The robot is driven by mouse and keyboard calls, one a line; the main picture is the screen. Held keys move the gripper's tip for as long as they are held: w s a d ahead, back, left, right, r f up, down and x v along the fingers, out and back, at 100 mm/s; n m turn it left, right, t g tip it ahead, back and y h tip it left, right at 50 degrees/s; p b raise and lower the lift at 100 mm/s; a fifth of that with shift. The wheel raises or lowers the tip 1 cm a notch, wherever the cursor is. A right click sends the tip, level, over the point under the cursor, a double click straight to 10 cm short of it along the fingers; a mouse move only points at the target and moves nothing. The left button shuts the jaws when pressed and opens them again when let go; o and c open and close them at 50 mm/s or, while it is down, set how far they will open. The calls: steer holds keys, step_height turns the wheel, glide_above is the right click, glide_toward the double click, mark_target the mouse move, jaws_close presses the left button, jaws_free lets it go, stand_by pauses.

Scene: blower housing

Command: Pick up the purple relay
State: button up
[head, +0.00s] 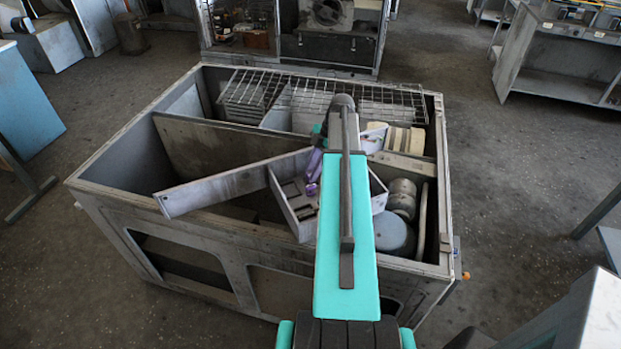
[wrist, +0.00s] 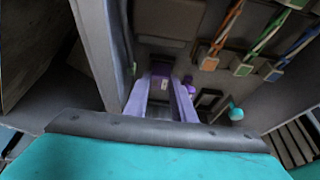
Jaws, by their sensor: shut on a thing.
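The purple relay (wrist: 161,69) shows in the wrist view as a small dark purple block with a pale label, between the two lavender fingers. My gripper (wrist: 161,82) is shut on it, with a finger along each side. In the head view my gripper (head: 314,172) reaches down at the small grey divided box inside the large housing. A bit of purple (head: 311,189) shows at its tips there, partly hidden by my arm. I cannot tell whether the relay still touches the surface under it.
The large grey housing (head: 115,200) has high walls around my gripper. A wire rack (head: 370,101) covers part of its far side. Round metal parts (head: 401,198) lie at the right. In the wrist view, coloured cables with plugs (wrist: 208,58) are close on the right.

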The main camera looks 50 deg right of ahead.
steer(key=shift+r, duration=0.2)
step_height(320, 180, up, 10)
steer(key=b, duration=0.3)
steer(key=shift+f, duration=0.2)
stand_by(0.4)
stand_by(0.9)
